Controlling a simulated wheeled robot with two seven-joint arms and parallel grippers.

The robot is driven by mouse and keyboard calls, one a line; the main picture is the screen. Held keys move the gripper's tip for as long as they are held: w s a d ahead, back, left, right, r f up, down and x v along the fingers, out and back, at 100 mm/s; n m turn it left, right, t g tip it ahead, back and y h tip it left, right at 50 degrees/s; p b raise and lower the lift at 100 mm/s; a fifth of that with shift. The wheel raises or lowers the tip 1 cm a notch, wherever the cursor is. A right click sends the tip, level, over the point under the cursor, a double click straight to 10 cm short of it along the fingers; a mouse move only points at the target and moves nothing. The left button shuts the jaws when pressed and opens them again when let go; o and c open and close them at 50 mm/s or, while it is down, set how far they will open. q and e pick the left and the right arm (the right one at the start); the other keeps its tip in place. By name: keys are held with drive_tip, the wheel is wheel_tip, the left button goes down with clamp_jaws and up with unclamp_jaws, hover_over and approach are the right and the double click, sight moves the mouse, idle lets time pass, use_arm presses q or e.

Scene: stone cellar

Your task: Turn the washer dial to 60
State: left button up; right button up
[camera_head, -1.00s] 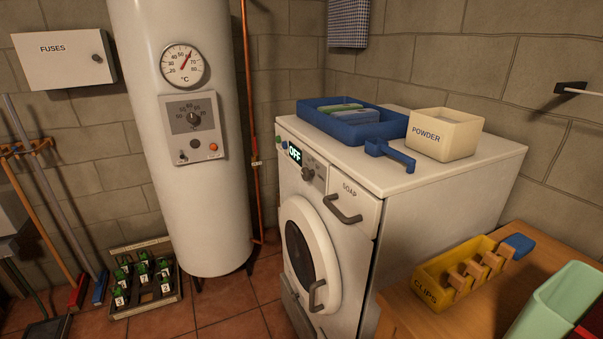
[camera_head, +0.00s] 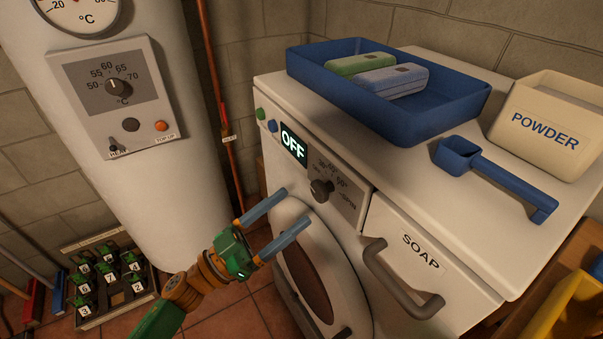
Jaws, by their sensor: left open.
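The washer (camera_head: 395,225) stands right of centre, its front turned to the left. Its dark dial (camera_head: 321,189) sits on a grey panel with small printed numbers around it; which one it points to is too small to tell. The display (camera_head: 293,145) reads OFF. My left gripper (camera_head: 275,215) comes in from below left, in front of the washer's round door. Its two blue fingers are apart with nothing between them, pointing up and right, a little left of and below the dial. My right gripper is not in view.
The soap drawer handle (camera_head: 402,280) juts out right of the dial. A green button (camera_head: 260,114) and a blue button (camera_head: 272,126) are beside the display. On top are a blue tray (camera_head: 390,112), a blue scoop (camera_head: 490,178) and a powder box (camera_head: 553,125). The boiler (camera_head: 105,190) stands left.

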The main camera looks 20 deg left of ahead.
sight(316, 193)
use_arm(q)
drive_tip(key=d+r, duration=0.1)
drive_tip(key=w+d+p, duration=0.1)
drive_tip(key=w+d+r, duration=0.1)
drive_tip(key=shift+w+d+r, duration=0.2)
drive_tip(key=shift+d+r, duration=0.15)
drive_tip(key=shift+w+d+f, duration=0.1)
drive_tip(key=shift+w, duration=0.25)
drive_tip(key=shift+w+f, duration=0.1)
drive_tip(key=shift+w, duration=0.1)
drive_tip(key=shift+s, duration=0.1)
drive_tip(key=c, duration=0.4)
clamp_jaws()
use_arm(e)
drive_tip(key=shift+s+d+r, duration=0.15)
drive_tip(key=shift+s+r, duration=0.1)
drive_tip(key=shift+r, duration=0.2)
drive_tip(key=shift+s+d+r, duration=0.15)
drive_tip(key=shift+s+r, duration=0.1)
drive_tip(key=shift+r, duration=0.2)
